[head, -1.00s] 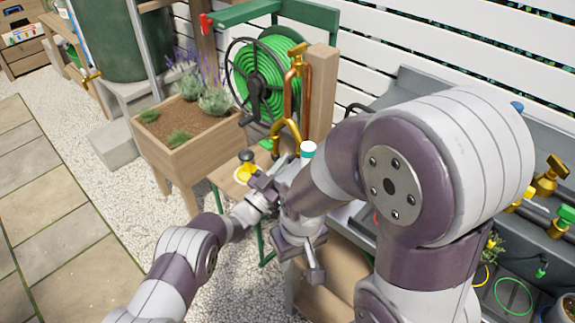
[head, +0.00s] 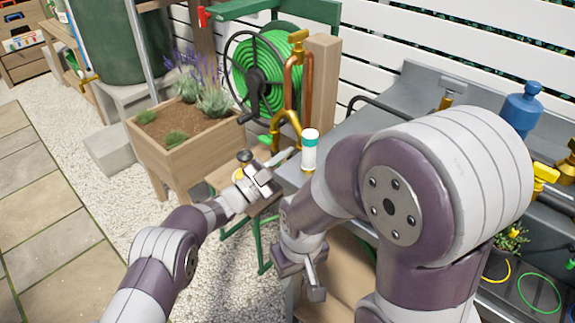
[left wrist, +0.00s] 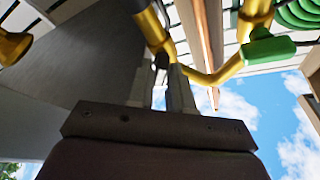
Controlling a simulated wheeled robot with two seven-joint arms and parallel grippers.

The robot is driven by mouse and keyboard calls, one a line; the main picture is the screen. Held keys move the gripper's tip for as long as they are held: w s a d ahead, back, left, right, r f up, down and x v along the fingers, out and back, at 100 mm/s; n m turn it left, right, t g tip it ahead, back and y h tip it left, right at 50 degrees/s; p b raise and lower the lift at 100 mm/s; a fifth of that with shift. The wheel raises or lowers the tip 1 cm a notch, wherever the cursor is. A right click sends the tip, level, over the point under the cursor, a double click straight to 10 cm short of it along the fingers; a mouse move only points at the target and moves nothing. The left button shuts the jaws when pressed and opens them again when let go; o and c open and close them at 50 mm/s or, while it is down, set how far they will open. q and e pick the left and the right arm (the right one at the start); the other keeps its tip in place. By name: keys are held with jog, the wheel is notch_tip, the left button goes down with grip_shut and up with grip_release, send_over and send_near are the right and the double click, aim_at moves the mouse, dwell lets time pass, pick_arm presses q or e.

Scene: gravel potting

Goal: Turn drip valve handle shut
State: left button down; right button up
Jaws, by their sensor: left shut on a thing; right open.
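The brass Y-shaped valve (head: 287,124) stands at the foot of the copper pipe, beside the hose reel. One branch has a green handle (head: 265,141), also in the left wrist view (left wrist: 266,48). My left gripper (head: 279,161) reaches to the other, lower part of the brass valve. In the left wrist view its fingers (left wrist: 168,80) are close together around a small dark piece under the brass branch (left wrist: 152,28). This looks like the drip valve handle, mostly hidden by the fingers. My right gripper (head: 314,281) is open and empty, low by the bench.
A white bottle with a teal cap (head: 310,150) stands close right of my left gripper. A black-knobbed brass piece (head: 244,157) is just left of it. The green hose reel (head: 268,75) and wooden planter (head: 185,150) are behind. The gravel left is clear.

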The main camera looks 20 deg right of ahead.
pick_arm(q)
jog(key=shift+m, duration=0.4)
jog(key=c, duration=1.1)
grip_release()
jog(key=shift+c, duration=0.2)
jog(key=shift+a, duration=0.1)
jog(key=p+v, duration=0.2)
jog(key=v, duration=1)
jog(key=shift+a, duration=0.3)
jog(key=shift+w, duration=0.1)
